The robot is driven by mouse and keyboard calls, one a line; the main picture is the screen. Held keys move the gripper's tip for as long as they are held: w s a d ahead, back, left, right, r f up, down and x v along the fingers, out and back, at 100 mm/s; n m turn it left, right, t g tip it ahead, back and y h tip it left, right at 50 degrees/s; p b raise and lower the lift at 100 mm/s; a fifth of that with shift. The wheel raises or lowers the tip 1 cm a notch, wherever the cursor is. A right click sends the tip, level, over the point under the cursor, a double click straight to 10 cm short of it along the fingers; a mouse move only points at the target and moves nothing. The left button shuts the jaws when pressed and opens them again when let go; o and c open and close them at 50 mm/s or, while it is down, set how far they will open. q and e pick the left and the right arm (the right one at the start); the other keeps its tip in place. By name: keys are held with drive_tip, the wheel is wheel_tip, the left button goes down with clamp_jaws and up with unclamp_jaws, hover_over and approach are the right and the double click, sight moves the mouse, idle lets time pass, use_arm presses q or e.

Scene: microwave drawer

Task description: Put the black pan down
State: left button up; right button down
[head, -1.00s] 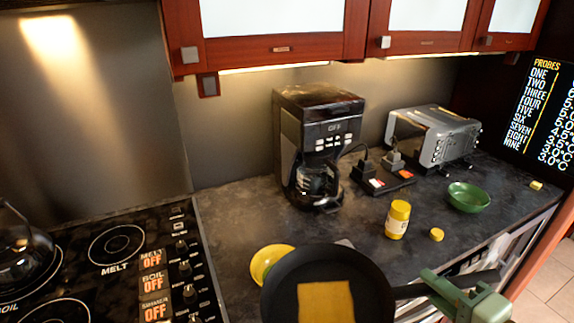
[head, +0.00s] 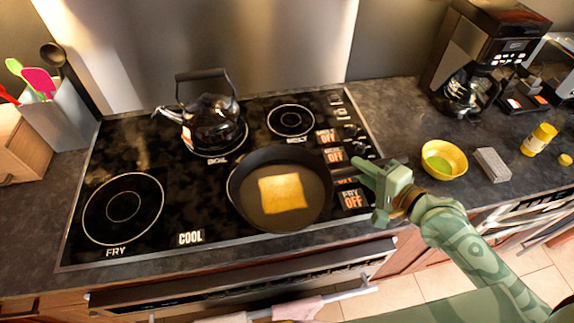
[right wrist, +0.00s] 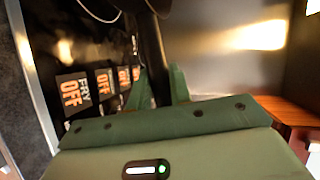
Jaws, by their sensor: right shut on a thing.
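The black pan (head: 318,205) is over the front right part of the stovetop (head: 200,225), with a square yellow slice (head: 283,194) lying in it. The pan looks level; I cannot tell whether its bottom touches the stove. My right gripper (head: 374,180) is shut on the pan's handle, at the right edge of the stove. In the right wrist view the dark handle (right wrist: 152,55) runs up between the two green fingers (right wrist: 158,88). The burner beneath the pan is hidden. My left gripper is not in view.
The burner marked FRY (head: 123,208) at the left and the back right burner (head: 290,120) are bare. A yellow bowl (head: 444,158) and a grey block (head: 491,164) are on the counter at the right.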

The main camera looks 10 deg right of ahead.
drive_tip(key=w+a+f+b, duration=0.1)
drive_tip(key=w+f, duration=0.2)
drive_tip(key=w, duration=0.1)
drive_tip(key=w+a+f+b, duration=0.2)
drive_tip(key=w, duration=0.1)
drive_tip(key=w+a+f+b, duration=0.1)
drive_tip(key=w+f+b, duration=0.1)
drive_tip(key=w+f, duration=0.1)
drive_tip(key=shift+w+a+f, duration=0.15)
drive_tip(key=shift+w+f, duration=0.2)
drive_tip(key=shift+w, duration=0.45)
drive_tip(key=shift+w+f, duration=0.15)
drive_tip(key=f, duration=0.1)
drive_tip(key=f+b, duration=0.2)
drive_tip(key=f, duration=0.1)
drive_tip(key=shift+w+a, duration=0.1)
drive_tip(key=shift+w, duration=0.15)
drive_tip(key=shift+r, duration=0.2)
drive_tip(key=shift+f, duration=0.15)
drive_tip(key=c, duration=1.3)
unclamp_jaws()
drive_tip(key=shift+f, duration=0.1)
drive_tip(key=shift+s, duration=0.1)
